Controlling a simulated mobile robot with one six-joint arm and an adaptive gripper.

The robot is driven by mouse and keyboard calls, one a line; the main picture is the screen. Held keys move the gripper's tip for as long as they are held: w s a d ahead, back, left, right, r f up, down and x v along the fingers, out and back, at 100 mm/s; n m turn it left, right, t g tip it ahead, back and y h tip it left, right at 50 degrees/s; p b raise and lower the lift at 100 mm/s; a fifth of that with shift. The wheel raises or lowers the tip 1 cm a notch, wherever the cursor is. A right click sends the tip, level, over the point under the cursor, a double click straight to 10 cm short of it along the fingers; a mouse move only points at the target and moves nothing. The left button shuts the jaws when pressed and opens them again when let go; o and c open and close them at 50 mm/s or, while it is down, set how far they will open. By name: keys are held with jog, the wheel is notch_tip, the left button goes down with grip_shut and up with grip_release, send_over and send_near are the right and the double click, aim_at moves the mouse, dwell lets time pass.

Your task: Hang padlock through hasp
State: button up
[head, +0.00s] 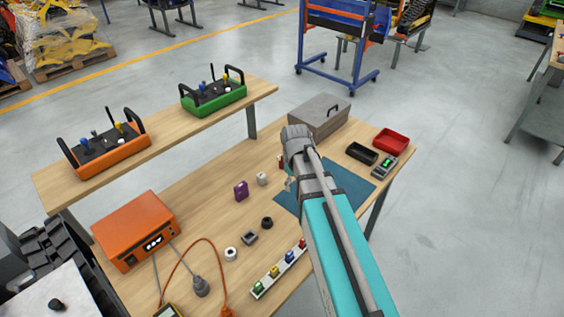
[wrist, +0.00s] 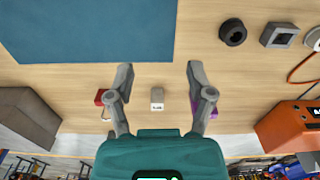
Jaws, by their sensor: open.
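My gripper (wrist: 159,75) is open and empty in the wrist view, its two fingers spread over the bench. In the head view it is mostly hidden behind my arm. A small pale block with a dark label (wrist: 157,99) shows between the fingers; it also shows in the head view (head: 262,178). A purple padlock-like piece (head: 241,190) stands left of it in the head view. In the wrist view the purple piece is partly hidden behind the right finger, and a red piece (wrist: 100,97) behind the left. I cannot make out a hasp for certain.
A blue mat (wrist: 90,30) lies beside the pieces. A grey case (head: 318,116), black tray (head: 361,153) and red tray (head: 391,139) stand at the back. An orange unit (head: 137,230) with cables and a rail of coloured parts (head: 280,268) stand in front.

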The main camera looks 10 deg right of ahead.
jog(key=w+r+n+p, duration=0.2)
jog(key=w+n, duration=0.6)
jog(key=w, duration=0.2)
jog(key=w+d+r+n+p, duration=0.1)
jog(key=w+r+n, duration=0.1)
jog(key=w+n, duration=0.7)
jog(key=shift+w+p, duration=0.4)
jog(key=shift+w, duration=0.5)
jog(key=shift+f, duration=0.15)
notch_tip(320, 180, down, 8)
jog(key=b, duration=0.8)
jog(key=shift+f+b, duration=0.15)
jog(key=shift+b, duration=0.15)
jog(key=shift+f, duration=0.1)
jog(key=shift+a+f+b, duration=0.15)
jog(key=shift+f+b, duration=2.35)
jog(key=shift+b, duration=0.1)
jog(key=shift+s, duration=0.1)
grip_shut()
